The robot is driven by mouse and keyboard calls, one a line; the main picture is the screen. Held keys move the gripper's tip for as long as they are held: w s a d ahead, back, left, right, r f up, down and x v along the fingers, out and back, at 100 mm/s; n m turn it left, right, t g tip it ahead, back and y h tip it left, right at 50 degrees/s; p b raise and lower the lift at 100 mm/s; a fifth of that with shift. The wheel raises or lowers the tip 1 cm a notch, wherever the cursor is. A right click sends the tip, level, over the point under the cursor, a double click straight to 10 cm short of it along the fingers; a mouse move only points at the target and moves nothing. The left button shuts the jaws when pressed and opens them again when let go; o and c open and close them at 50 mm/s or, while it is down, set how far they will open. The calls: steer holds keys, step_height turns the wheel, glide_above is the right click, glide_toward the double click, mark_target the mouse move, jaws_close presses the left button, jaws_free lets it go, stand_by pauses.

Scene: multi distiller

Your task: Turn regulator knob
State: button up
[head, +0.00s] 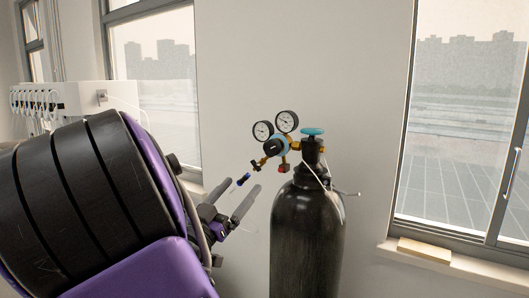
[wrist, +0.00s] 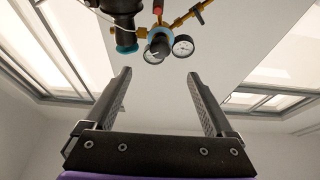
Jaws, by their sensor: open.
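The regulator has a black knob (head: 276,147) on a light-blue and brass body, with two round white gauges (head: 287,121) above it. It is fixed to the valve of a dark gas cylinder (head: 307,235), which stands upright. My gripper (head: 243,185) is open and empty, to the lower left of the regulator in the head view. In the wrist view the scene appears upside down; the knob (wrist: 160,47) shows beyond the gap between my open fingers (wrist: 159,73), apart from them.
A turquoise valve handwheel (head: 313,131) tops the cylinder. A thin pale cord (head: 325,185) hangs around its neck. A white unit with a row of fittings (head: 85,98) stands at the left. Windows flank a bare wall (head: 240,60); a small block (head: 424,248) lies on the right sill.

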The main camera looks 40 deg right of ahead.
mark_target(270, 151)
steer(key=x, duration=1.5)
steer(key=shift+w+a+p, duration=0.1)
steer(key=shift+p, duration=0.25)
